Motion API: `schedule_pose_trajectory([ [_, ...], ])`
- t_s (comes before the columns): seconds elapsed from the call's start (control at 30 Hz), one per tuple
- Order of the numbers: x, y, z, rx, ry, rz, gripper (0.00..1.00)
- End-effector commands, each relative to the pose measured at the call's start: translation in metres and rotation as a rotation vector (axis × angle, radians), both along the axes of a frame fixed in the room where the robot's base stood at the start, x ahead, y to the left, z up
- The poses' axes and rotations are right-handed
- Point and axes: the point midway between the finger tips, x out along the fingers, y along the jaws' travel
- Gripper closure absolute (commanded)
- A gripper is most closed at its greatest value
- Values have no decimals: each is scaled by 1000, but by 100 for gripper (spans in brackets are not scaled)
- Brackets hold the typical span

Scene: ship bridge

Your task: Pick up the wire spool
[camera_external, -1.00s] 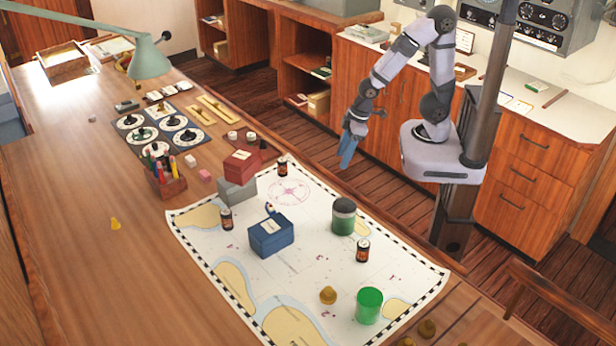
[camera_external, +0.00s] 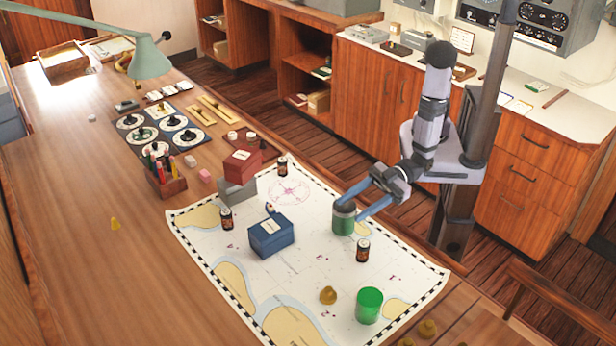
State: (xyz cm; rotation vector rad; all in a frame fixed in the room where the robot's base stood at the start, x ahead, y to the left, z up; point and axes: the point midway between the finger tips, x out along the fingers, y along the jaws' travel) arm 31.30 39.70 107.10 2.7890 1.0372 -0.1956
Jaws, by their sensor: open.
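A short cylinder with a dark grey top and a green lower part (camera_external: 343,225) stands upright on the chart; I take it for the wire spool, though its details are too small to be sure. My gripper (camera_external: 349,210) reaches in from the right with two blue fingers spread apart. One finger lies across the cylinder's top edge in this view, the other is at its right side. I cannot tell whether either touches it. The gripper is open and holds nothing. The fingers hide part of the cylinder's top.
A dark bottle (camera_external: 362,251) stands close in front of the cylinder. A blue box (camera_external: 271,237) is to its left. A green cup (camera_external: 368,306) and a brass piece (camera_external: 328,295) are nearer the camera. More bottles and a red box (camera_external: 242,163) stand farther back. The chart's left front is clear.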

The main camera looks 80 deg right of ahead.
Motion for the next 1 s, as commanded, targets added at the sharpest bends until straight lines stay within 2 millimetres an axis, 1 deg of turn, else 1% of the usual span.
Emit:
schedule_pose_trajectory([
  [0.03, -20, 9, -19, 18, -10, 27, 51],
  [0.07, -29, 13, -22, 31, -16, 37, 51],
  [0.1, -37, 15, -31, 43, -12, 43, 51],
  [0.2, -54, 19, -52, 65, 17, 54, 51],
  [0.3, -67, 22, -64, 82, 34, 61, 51],
  [0.4, -74, 23, -71, 90, 44, 66, 51],
  [0.57, -77, 24, -72, 95, 50, 65, 51],
  [0.87, -63, 37, -74, 94, 50, 63, 51],
  [1.0, -62, 38, -75, 93, 50, 66, 51],
])
